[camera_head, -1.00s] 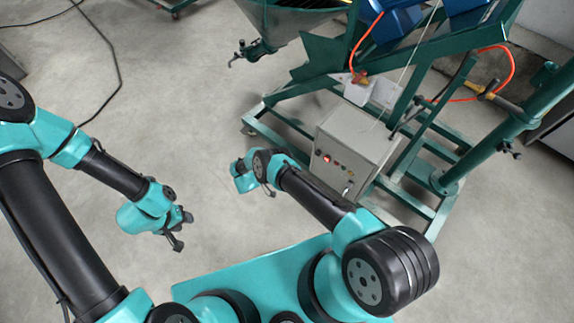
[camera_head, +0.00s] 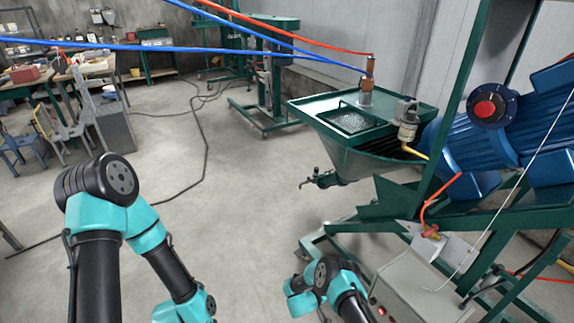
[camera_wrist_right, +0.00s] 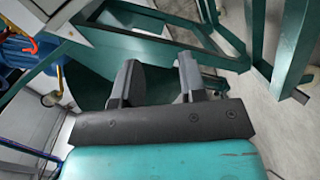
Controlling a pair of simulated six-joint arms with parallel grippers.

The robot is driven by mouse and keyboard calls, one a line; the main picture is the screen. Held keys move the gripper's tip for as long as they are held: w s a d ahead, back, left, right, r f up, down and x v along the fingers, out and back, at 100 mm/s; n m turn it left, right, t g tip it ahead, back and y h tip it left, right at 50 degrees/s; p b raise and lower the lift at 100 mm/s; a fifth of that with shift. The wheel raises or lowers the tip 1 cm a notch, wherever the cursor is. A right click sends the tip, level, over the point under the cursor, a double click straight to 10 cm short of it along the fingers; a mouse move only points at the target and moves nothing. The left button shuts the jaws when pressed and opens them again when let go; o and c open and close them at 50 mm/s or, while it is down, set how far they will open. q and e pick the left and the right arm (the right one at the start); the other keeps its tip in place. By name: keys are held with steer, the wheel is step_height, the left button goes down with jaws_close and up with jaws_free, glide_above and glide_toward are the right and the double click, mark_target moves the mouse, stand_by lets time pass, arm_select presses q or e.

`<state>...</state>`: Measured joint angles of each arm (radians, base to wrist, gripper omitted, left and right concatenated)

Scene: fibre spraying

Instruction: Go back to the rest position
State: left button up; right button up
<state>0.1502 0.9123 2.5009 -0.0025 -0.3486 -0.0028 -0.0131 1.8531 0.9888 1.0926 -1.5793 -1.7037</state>
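My left arm stands at the left of the head view, with its forearm pointing down to the bottom edge. Its gripper is out of the picture there. My right arm shows at the bottom middle of the head view, in front of the machine's grey control box (camera_head: 415,290). The right gripper (camera_wrist_right: 157,84) shows in the right wrist view with its two dark fingers apart and nothing between them. Green frame bars (camera_wrist_right: 185,38) of the machine lie beyond the fingers.
The fibre-spraying machine fills the right side, with a green hopper (camera_head: 355,150), a blue motor (camera_head: 475,130) and a green frame. Blue hoses (camera_head: 130,47) cross the top. Workbenches (camera_head: 75,75) and chairs (camera_head: 75,125) stand far left. The concrete floor (camera_head: 240,215) between is clear except a cable.

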step_height(320, 180, up, 8)
steer(key=d+t+y, duration=0.2)
steer(key=d+y, duration=0.1)
steer(key=y, duration=0.7)
steer(key=s+r+m+g+y, duration=0.1)
steer(key=s+r, duration=0.3)
steer(key=s, duration=0.5)
steer(key=s+a+r+m+g+y, duration=0.1)
steer(key=s+r+g+y, duration=0.3)
steer(key=s, duration=0.5)
steer(key=s+r+m+g+y, duration=0.1)
steer(key=s+r+g+y, duration=0.2)
steer(key=s+r, duration=0.3)
steer(key=s, duration=0.3)
steer(key=shift+s+a+m, duration=0.15)
steer(key=shift+m, duration=0.25)
